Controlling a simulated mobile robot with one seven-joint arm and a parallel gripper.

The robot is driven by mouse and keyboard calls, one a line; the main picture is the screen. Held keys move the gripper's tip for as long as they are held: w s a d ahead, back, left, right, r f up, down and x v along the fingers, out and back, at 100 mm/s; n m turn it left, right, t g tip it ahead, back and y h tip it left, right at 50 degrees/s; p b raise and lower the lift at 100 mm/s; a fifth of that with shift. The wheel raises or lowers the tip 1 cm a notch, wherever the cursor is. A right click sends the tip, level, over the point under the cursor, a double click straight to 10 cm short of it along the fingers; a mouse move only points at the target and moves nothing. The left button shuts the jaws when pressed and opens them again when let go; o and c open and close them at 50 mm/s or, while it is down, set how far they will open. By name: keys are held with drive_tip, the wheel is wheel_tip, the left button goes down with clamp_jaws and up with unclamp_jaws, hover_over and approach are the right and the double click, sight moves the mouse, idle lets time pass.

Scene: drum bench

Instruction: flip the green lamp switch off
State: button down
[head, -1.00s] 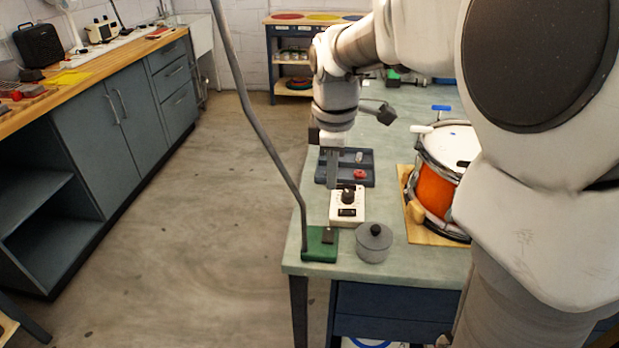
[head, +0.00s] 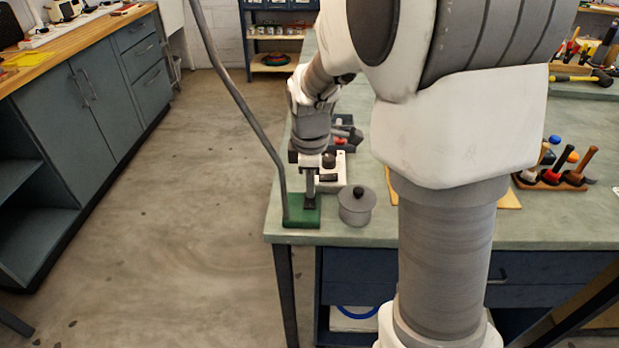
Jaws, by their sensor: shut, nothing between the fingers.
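The green lamp base (head: 300,218) sits at the front left corner of the bench, with its grey stem (head: 245,108) rising from its left side. The dark switch on top of the base is mostly hidden by my gripper. My gripper (head: 311,198) is shut and empty, pointing down at the switch. Its fingertips are at or just above the switch; I cannot tell whether they touch, nor which way the switch is tilted.
A grey lidded pot (head: 356,208) stands close to the right of the lamp base. A white box with a black knob (head: 329,161) is just behind my gripper. My arm hides much of the bench top (head: 420,238). A mallet rack (head: 548,182) stands at the right.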

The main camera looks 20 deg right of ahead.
drive_tip(key=shift+f, duration=0.1)
drive_tip(key=shift+f, duration=0.2)
idle(0.4)
drive_tip(key=shift+s, duration=0.1)
drive_tip(key=shift+s+a, duration=0.25)
drive_tip(key=shift+s, duration=0.4)
drive_tip(key=shift+r, duration=0.1)
drive_tip(key=shift+r, duration=0.1)
